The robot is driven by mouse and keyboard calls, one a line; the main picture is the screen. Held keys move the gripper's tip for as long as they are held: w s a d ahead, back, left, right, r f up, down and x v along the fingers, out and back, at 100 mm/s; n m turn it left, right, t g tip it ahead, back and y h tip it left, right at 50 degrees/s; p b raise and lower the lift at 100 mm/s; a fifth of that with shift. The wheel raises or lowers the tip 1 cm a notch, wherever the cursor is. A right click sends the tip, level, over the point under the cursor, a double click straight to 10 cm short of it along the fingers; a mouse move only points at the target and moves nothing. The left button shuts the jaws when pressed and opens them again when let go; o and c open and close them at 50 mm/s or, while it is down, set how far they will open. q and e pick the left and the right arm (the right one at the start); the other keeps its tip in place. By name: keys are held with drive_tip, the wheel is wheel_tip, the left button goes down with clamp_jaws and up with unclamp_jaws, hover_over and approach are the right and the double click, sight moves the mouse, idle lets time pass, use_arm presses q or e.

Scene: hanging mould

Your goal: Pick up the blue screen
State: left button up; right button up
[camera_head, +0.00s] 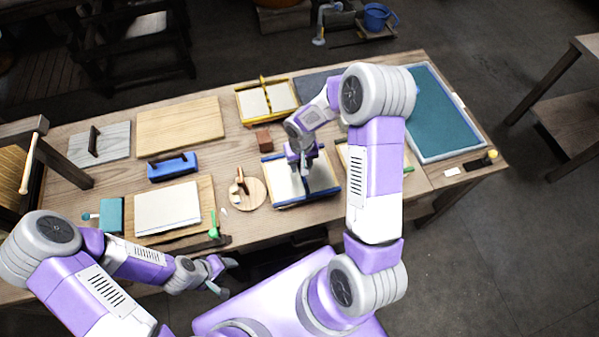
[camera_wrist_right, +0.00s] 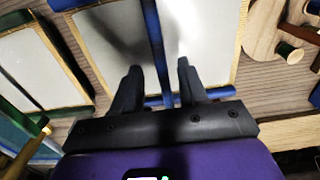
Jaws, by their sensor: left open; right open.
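The blue screen (camera_head: 270,174) is a pale panel framed in light wood with blue bars, lying on the workbench (camera_head: 232,205) near its front middle. In the right wrist view the screen (camera_wrist_right: 205,35) fills the upper middle, with a blue bar crossing it. My right gripper (camera_head: 304,170) is over the middle of the screen. Its open fingers (camera_wrist_right: 159,66) stand on either side of the blue bar; whether they touch it I cannot tell. My left gripper (camera_head: 227,277) is open and empty, in front of the bench's front edge.
A yellow-framed screen (camera_head: 245,103) lies behind, with a small brown block (camera_head: 264,139) nearer. A large teal panel (camera_head: 440,115) lies to the right. A round wooden board (camera_head: 252,200) and a white sheet (camera_head: 168,208) on a board lie to the left. My right arm hides part of the bench.

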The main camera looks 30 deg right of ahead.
wheel_tip(320, 180, down, 3)
drive_tip(key=shift+w+a+f, duration=0.1)
drive_tip(key=shift+f, duration=0.05)
drive_tip(key=shift+c, duration=0.3)
clamp_jaws()
